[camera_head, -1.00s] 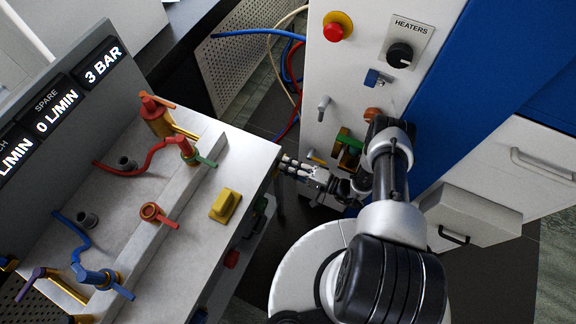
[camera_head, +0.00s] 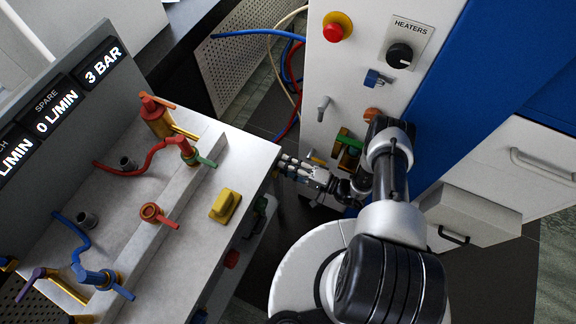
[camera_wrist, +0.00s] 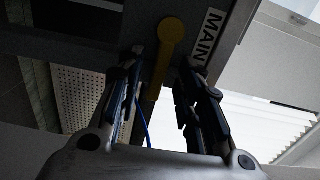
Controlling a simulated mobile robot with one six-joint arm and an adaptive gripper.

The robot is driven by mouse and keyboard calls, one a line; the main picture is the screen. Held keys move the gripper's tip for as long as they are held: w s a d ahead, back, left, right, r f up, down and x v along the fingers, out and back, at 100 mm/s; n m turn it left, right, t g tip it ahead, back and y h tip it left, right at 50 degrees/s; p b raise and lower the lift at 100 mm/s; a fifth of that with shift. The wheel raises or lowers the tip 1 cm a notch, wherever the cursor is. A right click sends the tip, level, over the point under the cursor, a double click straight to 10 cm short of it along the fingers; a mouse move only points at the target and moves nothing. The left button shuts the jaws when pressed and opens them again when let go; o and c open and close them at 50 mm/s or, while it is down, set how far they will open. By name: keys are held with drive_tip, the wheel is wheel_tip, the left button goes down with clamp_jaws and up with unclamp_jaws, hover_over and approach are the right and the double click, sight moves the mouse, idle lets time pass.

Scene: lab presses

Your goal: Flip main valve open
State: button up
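The main valve (camera_wrist: 172,34) shows in the wrist view as a yellow round hub with a yellow lever pointing down the picture, beside a white MAIN label (camera_wrist: 207,38). My gripper (camera_wrist: 163,75) is open, with one dark finger on each side of the lever. Gaps show between lever and fingers, and I cannot see contact. In the head view my gripper (camera_head: 282,165) is at the right edge of the bench, below its top. The main valve cannot be made out there.
The bench (camera_head: 180,235) carries red and blue valves and a yellow block (camera_head: 225,205). A white cabinet (camera_head: 345,85) with a red button (camera_head: 334,32) and a heater knob (camera_head: 400,55) stands behind my arm. Cables hang between them.

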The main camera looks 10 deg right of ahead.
drive_tip(key=v, duration=1.2)
drive_tip(key=shift+s, duration=0.1)
